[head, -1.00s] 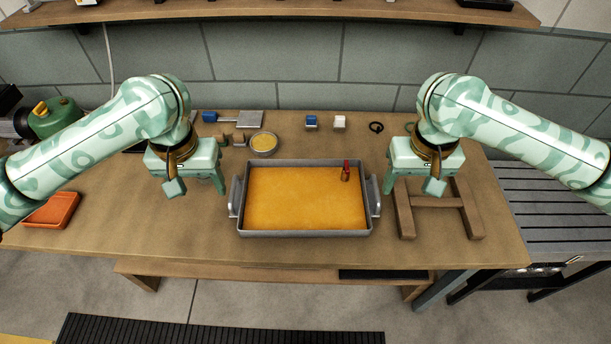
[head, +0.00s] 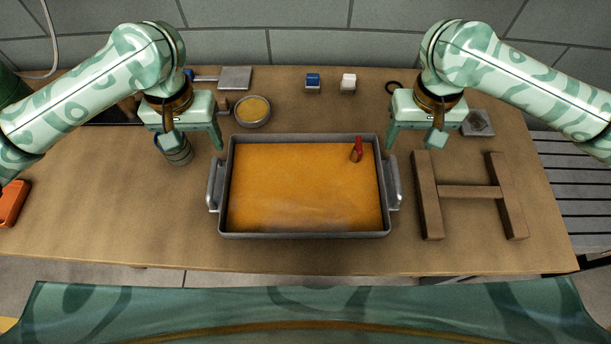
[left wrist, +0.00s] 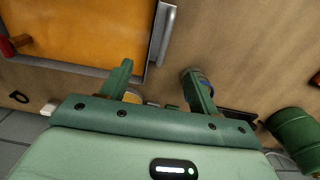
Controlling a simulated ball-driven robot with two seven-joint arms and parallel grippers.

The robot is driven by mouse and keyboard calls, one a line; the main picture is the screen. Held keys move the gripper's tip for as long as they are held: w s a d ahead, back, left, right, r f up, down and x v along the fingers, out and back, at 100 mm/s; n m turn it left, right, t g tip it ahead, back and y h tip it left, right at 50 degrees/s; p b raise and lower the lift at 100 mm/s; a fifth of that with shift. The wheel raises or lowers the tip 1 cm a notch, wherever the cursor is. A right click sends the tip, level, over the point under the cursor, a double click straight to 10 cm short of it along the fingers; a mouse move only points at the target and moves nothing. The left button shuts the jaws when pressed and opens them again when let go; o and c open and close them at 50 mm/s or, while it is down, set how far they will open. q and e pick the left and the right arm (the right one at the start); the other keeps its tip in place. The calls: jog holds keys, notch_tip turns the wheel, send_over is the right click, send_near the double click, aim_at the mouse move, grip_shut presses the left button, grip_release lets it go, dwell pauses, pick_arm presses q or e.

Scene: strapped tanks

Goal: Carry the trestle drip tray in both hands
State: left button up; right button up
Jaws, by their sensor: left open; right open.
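The drip tray (head: 305,235) is a grey metal pan with an orange-yellow surface inside, flat on the wooden table. It has a left handle (head: 214,185) and a right handle (head: 393,186). A small red-topped thing (head: 357,150) stands inside near its back right corner. My left gripper (head: 189,146) is open and empty, behind and left of the left handle. My right gripper (head: 413,142) is open and empty, behind and right of the right handle. In the left wrist view, the tray (left wrist: 85,66) and one handle (left wrist: 164,34) lie beyond my open left fingers (left wrist: 157,82).
A wooden H-shaped trestle (head: 470,192) lies right of the tray. A round yellow-filled bowl (head: 252,110), a blue block (head: 313,82) and a white block (head: 348,83) stand behind it. A can (head: 177,152) is under my left gripper. The table in front of the tray is clear.

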aim_at(220, 184)
pick_arm(q)
jog(key=f, duration=1.6)
jog(key=shift+s, duration=0.2)
pick_arm(e)
jog(key=f, duration=1.6)
jog(key=shift+s, duration=0.2)
pick_arm(q)
grip_shut()
pick_arm(e)
grip_shut()
